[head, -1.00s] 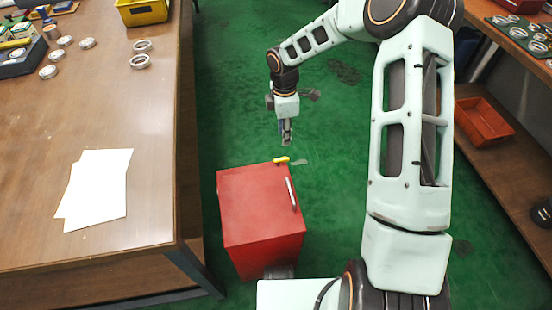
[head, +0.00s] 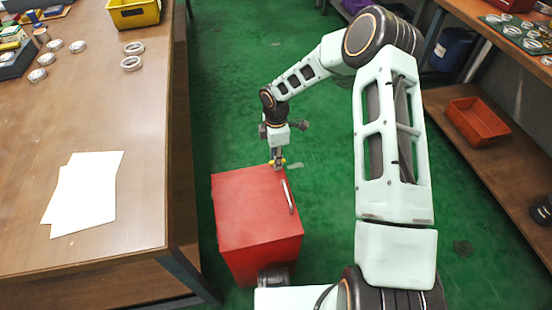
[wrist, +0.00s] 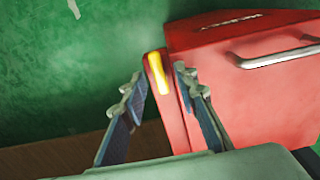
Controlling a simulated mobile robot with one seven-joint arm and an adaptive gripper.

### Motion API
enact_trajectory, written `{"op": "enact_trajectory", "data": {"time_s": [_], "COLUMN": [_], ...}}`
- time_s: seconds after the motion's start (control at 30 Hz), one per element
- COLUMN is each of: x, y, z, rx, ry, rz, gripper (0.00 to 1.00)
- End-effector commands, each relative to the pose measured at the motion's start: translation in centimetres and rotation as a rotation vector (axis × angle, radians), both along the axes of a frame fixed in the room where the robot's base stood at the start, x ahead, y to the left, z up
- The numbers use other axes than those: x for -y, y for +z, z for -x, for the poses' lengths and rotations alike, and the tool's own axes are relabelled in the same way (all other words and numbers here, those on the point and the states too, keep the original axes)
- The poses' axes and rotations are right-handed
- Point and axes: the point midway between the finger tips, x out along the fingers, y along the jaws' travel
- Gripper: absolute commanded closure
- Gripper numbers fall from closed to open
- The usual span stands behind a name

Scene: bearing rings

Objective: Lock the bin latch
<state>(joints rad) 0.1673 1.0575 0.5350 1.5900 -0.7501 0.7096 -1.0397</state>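The red bin (head: 255,215) stands on the floor below my arm, with a metal handle (head: 287,196) on its lid. It also shows at the right in the wrist view (wrist: 240,95). A yellow latch (wrist: 158,73) sits at the bin's corner edge. My gripper (head: 278,164) points down at that far edge and hides most of the latch in the head view. In the wrist view the two fingers (wrist: 160,71) are apart, one on each side of the latch. Small gaps seem to show beside it; contact is hard to tell.
A wooden table (head: 135,190) with white sheets (head: 85,192), metal rings and a yellow bin (head: 135,14) stands left of the red bin. Shelving with an orange tray (head: 477,121) is at the right. Green floor (head: 225,95) is open beyond the bin.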

Motion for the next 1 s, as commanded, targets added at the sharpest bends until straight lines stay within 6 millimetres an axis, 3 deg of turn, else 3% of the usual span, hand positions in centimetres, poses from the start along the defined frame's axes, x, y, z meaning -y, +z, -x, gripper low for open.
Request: {"op": "enact_trajectory", "data": {"time_s": [0.17,0.43,1.0], "x": [0.0,0.0,-0.04], "y": [0.02,0.04,0.01], "z": [-0.02,-0.01,0.08], "rx": [0.0,0.0,0.001], "ry": [0.0,0.0,-0.112], "rz": [0.0,0.0,0.001], "gripper": [0.72,1.0,1.0]}}
